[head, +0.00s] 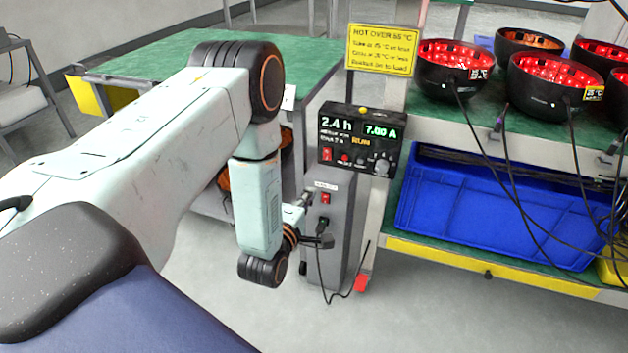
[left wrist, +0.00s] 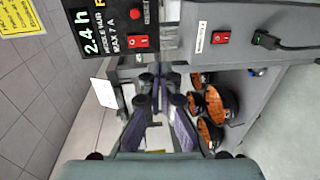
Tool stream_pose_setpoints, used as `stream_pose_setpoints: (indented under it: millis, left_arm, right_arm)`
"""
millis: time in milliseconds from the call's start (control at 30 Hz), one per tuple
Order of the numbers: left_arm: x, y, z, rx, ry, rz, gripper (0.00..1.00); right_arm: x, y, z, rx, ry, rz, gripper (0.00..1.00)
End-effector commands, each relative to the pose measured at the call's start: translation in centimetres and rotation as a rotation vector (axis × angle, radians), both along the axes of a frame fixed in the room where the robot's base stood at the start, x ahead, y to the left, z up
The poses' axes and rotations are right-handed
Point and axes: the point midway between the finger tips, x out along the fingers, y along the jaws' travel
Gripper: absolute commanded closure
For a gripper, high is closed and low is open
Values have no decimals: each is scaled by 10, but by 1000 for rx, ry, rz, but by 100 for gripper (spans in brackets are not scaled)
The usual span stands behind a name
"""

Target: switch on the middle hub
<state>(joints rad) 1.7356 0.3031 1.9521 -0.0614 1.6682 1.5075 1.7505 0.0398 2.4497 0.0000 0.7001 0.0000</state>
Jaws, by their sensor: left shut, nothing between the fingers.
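Below, the grey column has a small label, a second red switch (head: 326,198) and a black plug (head: 323,222). My left gripper (head: 304,201) is shut and empty at the column's left side, apart from the upper switch. The switch positions are too small to tell. My right gripper is out of view.
A yellow hot-warning sign (head: 381,50) stands above the hub. Black bowls with red glowing insides (head: 455,68) stand on the right-hand shelf above a blue crate (head: 490,205). Cables hang in front of the crate. A green-topped table (head: 140,62) stands behind my left arm.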

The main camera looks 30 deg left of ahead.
Motion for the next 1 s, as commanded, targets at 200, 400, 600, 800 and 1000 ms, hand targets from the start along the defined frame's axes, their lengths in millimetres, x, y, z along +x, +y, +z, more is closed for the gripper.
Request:
stream_pose_setpoints:
  millis: [200,400,600,800,1000]
  left_arm:
    - [-22,-5,-3,-1,0,1,100]
    - [-27,-6,-4,-1,0,1,100]
    - [-28,-6,-4,0,0,1,100]
    - [-28,-6,-3,0,0,1,100]
    - [-29,-7,-13,117,75,-20,100]
  right_arm:
    - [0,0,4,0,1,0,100]
    - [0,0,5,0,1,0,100]
    - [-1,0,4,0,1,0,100]
    - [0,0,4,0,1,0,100]
    - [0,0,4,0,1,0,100]
